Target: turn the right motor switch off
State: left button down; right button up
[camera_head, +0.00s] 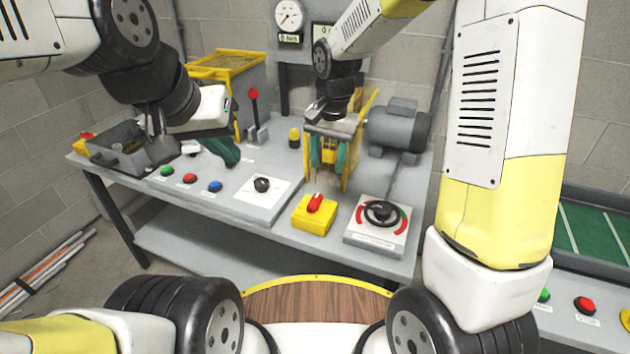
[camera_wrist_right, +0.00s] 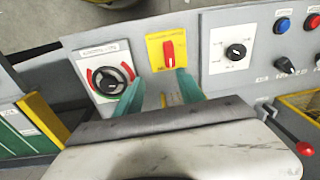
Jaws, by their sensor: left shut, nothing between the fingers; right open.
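A yellow switch box (camera_head: 314,222) with a red rotary handle (camera_head: 315,202) stands near the bench's front edge. In the right wrist view the yellow plate (camera_wrist_right: 157,52) and its upright red handle (camera_wrist_right: 169,55) lie just beyond the fingertips. My right gripper (camera_head: 328,163) is open and empty, above and behind the box; its teal fingers also frame the right wrist view (camera_wrist_right: 158,86), apart from the handle. My left gripper (camera_head: 229,158) is shut and empty over the bench's left half. Another small yellow and red piece (camera_head: 84,143) sits at the far left.
A black handwheel on a white plate (camera_head: 379,215) stands right of the box, and a black knob on a white plate (camera_head: 262,187) to its left. A yellow frame (camera_head: 352,170) and grey motor (camera_head: 398,126) stand behind. A red-tipped lever (camera_head: 254,110) rises at the back.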

send_over(315, 200)
jog(key=shift+m+g+h, duration=0.3)
jog(key=shift+m+g, duration=0.1)
notch_tip(315, 200, down, 6)
jog(key=shift+w+f, duration=0.1)
notch_tip(315, 200, down, 8)
jog(key=shift+r, duration=0.25)
grip_shut()
